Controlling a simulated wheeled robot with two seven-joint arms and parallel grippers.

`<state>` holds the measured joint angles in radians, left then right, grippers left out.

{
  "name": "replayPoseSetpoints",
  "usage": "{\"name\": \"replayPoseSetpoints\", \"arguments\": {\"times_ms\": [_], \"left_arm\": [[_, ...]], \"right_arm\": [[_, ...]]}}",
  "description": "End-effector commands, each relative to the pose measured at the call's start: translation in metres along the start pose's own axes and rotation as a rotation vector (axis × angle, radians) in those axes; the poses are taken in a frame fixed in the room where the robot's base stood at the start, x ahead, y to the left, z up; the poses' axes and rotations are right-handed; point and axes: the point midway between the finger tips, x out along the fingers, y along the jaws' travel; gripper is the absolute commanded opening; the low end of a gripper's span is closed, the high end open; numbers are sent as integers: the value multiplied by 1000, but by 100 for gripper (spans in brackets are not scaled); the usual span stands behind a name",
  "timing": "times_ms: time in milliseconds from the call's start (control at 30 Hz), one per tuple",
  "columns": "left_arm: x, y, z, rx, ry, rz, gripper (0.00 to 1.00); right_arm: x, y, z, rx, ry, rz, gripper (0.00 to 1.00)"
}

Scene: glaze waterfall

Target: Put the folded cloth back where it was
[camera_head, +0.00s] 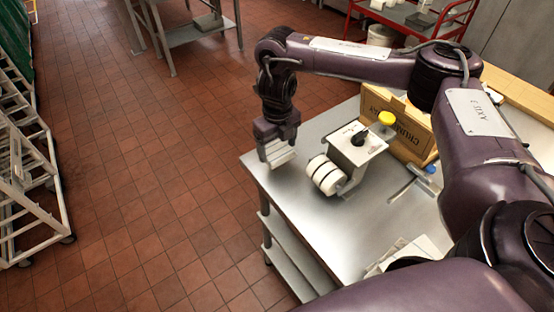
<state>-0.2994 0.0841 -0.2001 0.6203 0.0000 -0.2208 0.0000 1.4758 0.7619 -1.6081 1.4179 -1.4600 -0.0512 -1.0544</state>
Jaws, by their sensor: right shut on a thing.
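My right gripper (277,152) is over the left edge of the steel table (300,225). It is shut on a pale, layered thing that looks like the folded cloth, small in view and partly hidden by the fingers. I cannot tell if the cloth touches the table top. Just right of the gripper stands a grey metal machine (356,148) with white rollers (327,176) and a yellow knob. My left gripper is not in view.
A cardboard box (405,128) stands behind the machine. A metal tool with a blue part (405,187) lies to its right. Flat pale items (405,252) lie near the front, partly behind my arm. The front left table top is bare. A white rack (30,175) stands far left.

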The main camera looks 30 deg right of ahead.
Motion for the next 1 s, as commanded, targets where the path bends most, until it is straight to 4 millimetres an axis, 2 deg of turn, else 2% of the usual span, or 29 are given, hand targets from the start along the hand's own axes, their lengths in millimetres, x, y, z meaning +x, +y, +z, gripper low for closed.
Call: {"name": "replayPoseSetpoints", "arguments": {"times_ms": [33,133,433,867,900,1000], "left_arm": [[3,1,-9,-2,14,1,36],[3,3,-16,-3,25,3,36],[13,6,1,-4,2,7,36],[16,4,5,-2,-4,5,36],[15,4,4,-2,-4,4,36],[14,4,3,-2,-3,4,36]], "right_arm": [[9,1,0,1,2,2,55],[15,1,0,-1,0,2,55],[52,1,0,0,1,2,55],[58,0,0,-1,-1,0,55],[56,0,1,-1,-2,0,81],[56,0,1,-1,-2,0,95]]}}
